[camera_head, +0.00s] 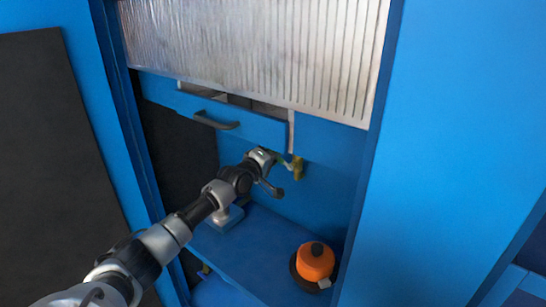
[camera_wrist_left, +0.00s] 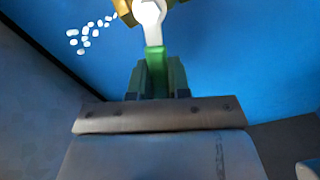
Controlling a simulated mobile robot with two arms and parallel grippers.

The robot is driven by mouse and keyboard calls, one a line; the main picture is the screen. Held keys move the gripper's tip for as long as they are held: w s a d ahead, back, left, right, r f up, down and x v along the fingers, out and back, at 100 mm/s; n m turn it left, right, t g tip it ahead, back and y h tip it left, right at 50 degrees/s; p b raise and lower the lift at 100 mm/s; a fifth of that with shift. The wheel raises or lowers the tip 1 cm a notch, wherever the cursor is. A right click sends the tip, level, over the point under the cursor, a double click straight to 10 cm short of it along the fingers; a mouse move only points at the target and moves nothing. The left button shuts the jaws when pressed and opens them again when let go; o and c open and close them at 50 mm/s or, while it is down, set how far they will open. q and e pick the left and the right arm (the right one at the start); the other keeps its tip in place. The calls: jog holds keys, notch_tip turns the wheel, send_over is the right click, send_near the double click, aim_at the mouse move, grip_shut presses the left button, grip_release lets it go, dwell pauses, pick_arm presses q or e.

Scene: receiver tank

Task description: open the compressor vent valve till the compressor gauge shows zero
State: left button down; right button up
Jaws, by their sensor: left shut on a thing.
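The compressor vent valve shows as a small brass body (camera_head: 298,168) on the blue back wall, right of my left gripper (camera_head: 276,158). In the left wrist view its brass part (camera_wrist_left: 124,10) is cut by the top edge, beside a white round hub (camera_wrist_left: 150,12). A green lever (camera_wrist_left: 154,58) runs from the hub down between the dark fingers of my left gripper (camera_wrist_left: 157,78), which is shut on it. Several white blobs (camera_wrist_left: 88,34) trail down-left from the brass part. No gauge face can be made out. My right gripper is out of view.
A blue shelf (camera_head: 250,250) lies below, with an orange round-topped object (camera_head: 315,262) on a dark base. A blue panel with a dark handle (camera_head: 216,120) and a ribbed grey sheet (camera_head: 260,50) are above. Blue cabinet walls (camera_head: 450,120) flank the opening.

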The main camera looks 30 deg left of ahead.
aim_at(283, 160)
pick_arm(q)
jog(key=r+m, duration=0.1)
jog(key=m+p, duration=0.1)
jog(key=m, duration=0.1)
jog(key=shift+d+r, duration=0.35)
jog(key=shift+d, duration=0.05)
jog(key=m+p, duration=0.1)
jog(key=d+r+m+p, duration=0.1)
jog(key=shift+r+m, duration=0.1)
jog(key=shift+m, duration=0.2)
jog(key=m+p, duration=0.1)
jog(key=d+m+p, duration=0.1)
jog(key=shift+s+r+m, duration=0.1)
jog(key=shift+r+m, duration=0.2)
jog(key=shift+m, duration=0.1)
jog(key=shift+d+r+m+p, duration=0.1)
jog(key=shift+d+m+p, duration=0.25)
jog(key=shift+m, duration=0.25)
jog(key=c, duration=1.1)
grip_release()
jog(key=shift+o, duration=0.2)
jog(key=shift+s, duration=0.15)
